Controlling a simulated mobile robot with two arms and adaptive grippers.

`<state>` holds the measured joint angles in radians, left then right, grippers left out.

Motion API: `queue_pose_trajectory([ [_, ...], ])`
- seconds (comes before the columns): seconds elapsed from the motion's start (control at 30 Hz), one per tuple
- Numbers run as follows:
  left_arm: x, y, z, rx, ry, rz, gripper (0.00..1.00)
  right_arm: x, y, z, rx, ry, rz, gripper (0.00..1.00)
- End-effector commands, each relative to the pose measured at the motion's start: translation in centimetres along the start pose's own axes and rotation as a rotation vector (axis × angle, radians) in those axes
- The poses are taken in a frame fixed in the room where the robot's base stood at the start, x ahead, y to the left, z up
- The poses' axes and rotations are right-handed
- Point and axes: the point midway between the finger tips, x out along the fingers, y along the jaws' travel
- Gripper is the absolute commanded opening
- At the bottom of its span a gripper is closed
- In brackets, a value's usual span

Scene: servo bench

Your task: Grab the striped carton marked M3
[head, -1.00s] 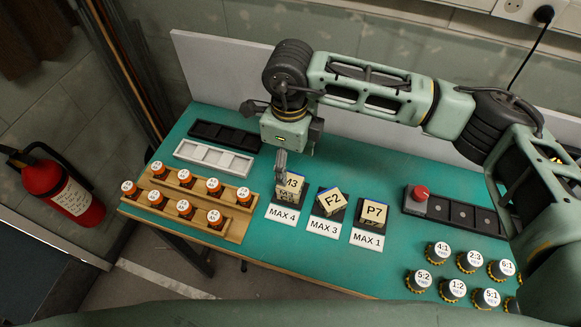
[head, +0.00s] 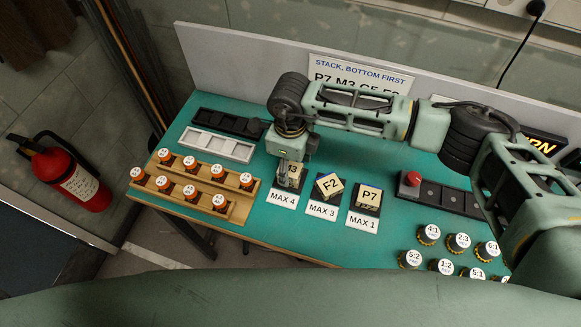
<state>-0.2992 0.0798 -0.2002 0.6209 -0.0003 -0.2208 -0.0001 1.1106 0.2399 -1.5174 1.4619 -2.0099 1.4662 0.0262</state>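The carton marked M3 (head: 293,180) stands on a dark pad behind the label MAX 4 (head: 283,200). Its left part and much of its top are hidden by my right gripper (head: 285,175), which points down with its fingers at the carton. The edge of the M3 marking shows beside the fingers. I cannot tell whether the fingers are around the carton or touch it, nor how wide they are. My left gripper is not in view.
Carton F2 (head: 329,186) and carton P7 (head: 368,196) stand close by to the right. A wooden rack (head: 235,213) of orange bottles is at left. A sign (head: 345,70) is partly behind my arm. A red-knobbed block (head: 413,179) and several round-capped items (head: 458,243) are at right.

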Motion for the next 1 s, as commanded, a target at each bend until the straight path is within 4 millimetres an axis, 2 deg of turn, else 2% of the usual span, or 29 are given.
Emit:
queue_pose_trajectory([
  [0.03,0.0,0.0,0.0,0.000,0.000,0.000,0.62,0.0,0.0,0.0,0.000,0.000,0.000,0.51],
  [0.43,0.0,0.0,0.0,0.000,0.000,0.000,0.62,-0.1,0.0,0.0,0.001,0.000,0.000,0.17],
  [0.77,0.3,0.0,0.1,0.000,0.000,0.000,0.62,-0.4,-0.1,0.0,0.001,-0.001,0.000,0.17],
  [0.87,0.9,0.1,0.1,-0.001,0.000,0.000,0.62,-1.2,-0.1,0.0,0.001,-0.002,-0.002,0.17],
  [1.0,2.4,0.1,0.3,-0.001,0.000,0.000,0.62,-3.5,-0.2,0.1,-0.001,-0.004,-0.005,0.17],
])
